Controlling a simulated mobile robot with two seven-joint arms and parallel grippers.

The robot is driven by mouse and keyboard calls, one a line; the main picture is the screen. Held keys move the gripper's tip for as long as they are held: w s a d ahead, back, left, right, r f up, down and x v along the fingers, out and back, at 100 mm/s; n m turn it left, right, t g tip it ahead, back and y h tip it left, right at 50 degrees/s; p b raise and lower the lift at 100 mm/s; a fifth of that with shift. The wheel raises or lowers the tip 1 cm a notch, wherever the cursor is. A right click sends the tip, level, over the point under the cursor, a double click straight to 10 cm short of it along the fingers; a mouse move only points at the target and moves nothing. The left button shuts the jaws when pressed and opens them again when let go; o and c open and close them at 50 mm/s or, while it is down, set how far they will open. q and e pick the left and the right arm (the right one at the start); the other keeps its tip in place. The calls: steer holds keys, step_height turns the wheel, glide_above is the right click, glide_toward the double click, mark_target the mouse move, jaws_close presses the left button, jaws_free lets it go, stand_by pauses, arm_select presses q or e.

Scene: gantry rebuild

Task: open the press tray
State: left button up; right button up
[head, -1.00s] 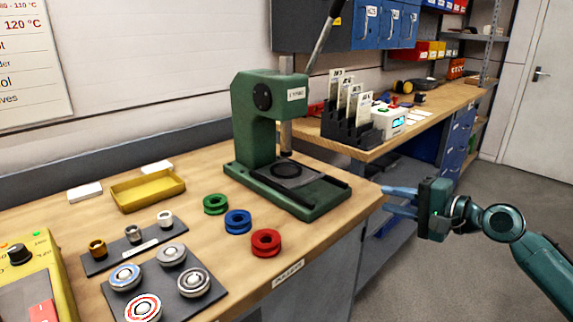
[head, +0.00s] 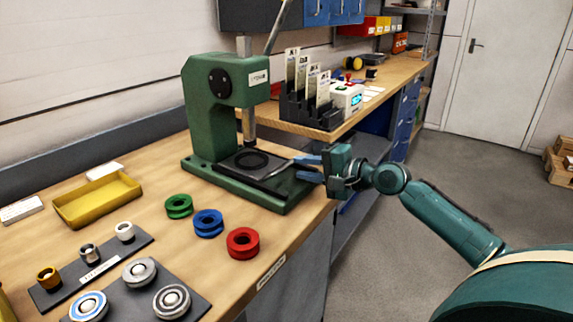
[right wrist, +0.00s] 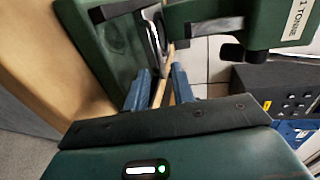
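The press tray (head: 232,166) is a dark flat plate with a black ring, lying on the base of the green press (head: 207,117) below its ram. My right gripper (head: 300,168) is at the right front end of the press base, its blue fingers pointing toward the tray. In the right wrist view, the fingers (right wrist: 160,82) are apart, with the tray's dark ring (right wrist: 152,32) just beyond them. A thin tan strip shows between the fingers; I cannot tell whether it is a handle or the bench. No contact is clear. My left gripper is out of view.
Green (head: 179,206), blue (head: 208,223) and red (head: 243,243) rings lie on the bench in front of the press. A yellow tray (head: 97,200) is at the left. A black card rack (head: 308,110) stands behind the press. Open floor lies to the right.

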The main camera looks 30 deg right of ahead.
mark_target(287, 166)
steer(key=shift+x, duration=2.85)
steer(key=shift+c, duration=0.5)
jaws_close()
